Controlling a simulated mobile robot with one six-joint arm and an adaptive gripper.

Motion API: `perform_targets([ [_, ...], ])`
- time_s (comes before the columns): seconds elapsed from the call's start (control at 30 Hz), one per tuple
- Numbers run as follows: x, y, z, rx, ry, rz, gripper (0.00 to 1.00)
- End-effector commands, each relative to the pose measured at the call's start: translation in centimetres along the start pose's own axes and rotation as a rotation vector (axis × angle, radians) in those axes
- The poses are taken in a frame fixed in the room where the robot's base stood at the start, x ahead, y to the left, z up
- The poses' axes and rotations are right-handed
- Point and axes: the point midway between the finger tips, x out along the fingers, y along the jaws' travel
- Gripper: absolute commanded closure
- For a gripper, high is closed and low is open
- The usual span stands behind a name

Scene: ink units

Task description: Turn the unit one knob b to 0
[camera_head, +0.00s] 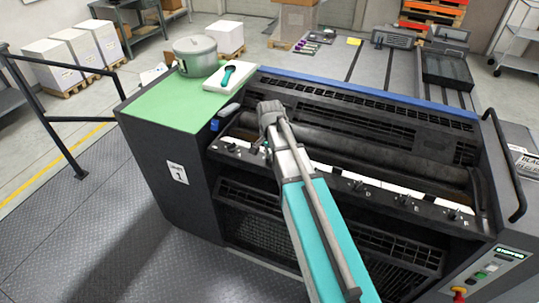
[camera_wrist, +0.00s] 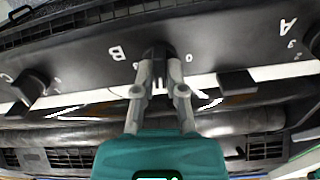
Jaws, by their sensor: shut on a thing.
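Unit one (camera_head: 160,190) is the dark press with a green top and a sign with a 1. In the wrist view, its black knob b (camera_wrist: 157,54) stands on the dark strip beside the white letter B. My gripper (camera_wrist: 158,76) is shut on this knob, with one grey finger on each side. A small white 0 shows just right of the knob. The fingers and gripper body hide part of the knob, and I cannot tell exactly which mark it points at. In the head view, my arm covers knob b.
Knob A (camera_wrist: 236,83) is to the right and knob C (camera_wrist: 28,86) to the left in the wrist view. In the head view, a grey pot (camera_head: 196,58) and a white tray (camera_head: 229,77) with a turquoise-handled tool stand on the green top. A black handrail (camera_head: 504,170) rises at the right.

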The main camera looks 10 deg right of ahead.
Motion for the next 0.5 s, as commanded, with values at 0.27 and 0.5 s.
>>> perform_targets([
  [0.27,-0.02,-0.12,-0.07,-0.259,0.001,-0.003,1.00],
  [0.5,-0.02,-0.11,-0.09,-0.487,0.001,-0.003,1.00],
])
